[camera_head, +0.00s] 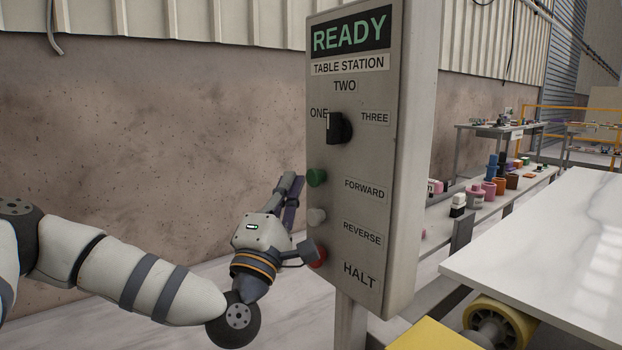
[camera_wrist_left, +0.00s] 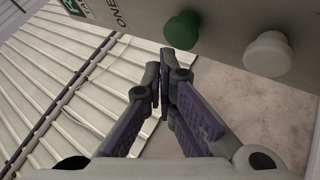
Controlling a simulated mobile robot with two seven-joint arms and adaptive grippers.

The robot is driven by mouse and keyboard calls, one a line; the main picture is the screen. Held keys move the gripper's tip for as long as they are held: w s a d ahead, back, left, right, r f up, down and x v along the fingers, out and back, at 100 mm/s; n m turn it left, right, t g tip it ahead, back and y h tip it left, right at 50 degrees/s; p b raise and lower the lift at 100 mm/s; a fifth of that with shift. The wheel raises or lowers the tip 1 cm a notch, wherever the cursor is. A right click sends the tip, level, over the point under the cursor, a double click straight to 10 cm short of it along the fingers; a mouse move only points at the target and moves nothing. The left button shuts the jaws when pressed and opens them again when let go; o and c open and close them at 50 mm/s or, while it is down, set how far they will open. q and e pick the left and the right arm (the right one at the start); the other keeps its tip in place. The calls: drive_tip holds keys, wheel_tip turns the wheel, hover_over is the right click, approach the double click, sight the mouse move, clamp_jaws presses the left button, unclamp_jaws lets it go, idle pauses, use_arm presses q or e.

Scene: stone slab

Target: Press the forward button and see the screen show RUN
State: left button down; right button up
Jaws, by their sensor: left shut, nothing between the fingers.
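The grey control box (camera_head: 375,60) has a screen (camera_head: 350,33) that reads READY in green. A green button (camera_head: 316,177) is beside the FORWARD label (camera_head: 365,190); it also shows in the left wrist view (camera_wrist_left: 182,30). A white button (camera_head: 316,216) is beside REVERSE, and a red button (camera_head: 318,256) is near HALT. My left gripper (camera_head: 290,184) is shut and empty, its fingertips left of the green button and close to it. In the left wrist view the fingertips (camera_wrist_left: 166,72) lie just below the green button; contact cannot be told.
A black selector knob (camera_head: 340,127) has its white mark towards ONE. A white table top (camera_head: 550,240) stands at the right, with a yellow roller (camera_head: 495,322) below. Several jars and blocks line a shelf behind. A concrete wall (camera_head: 150,150) is behind my left arm.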

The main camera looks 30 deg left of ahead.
use_arm(q)
drive_tip(key=shift+w, duration=0.1)
idle(0.7)
drive_tip(key=shift+w+d, duration=0.15)
drive_tip(key=shift+w, duration=0.15)
drive_tip(key=shift+w+d+b, duration=0.2)
drive_tip(key=shift+w+b, duration=0.1)
drive_tip(key=shift+w, duration=0.2)
idle(0.8)
drive_tip(key=shift+s, duration=0.1)
drive_tip(key=shift+s+a+p, duration=0.35)
drive_tip(key=shift+s+p, duration=0.05)
drive_tip(key=shift+s, duration=0.4)
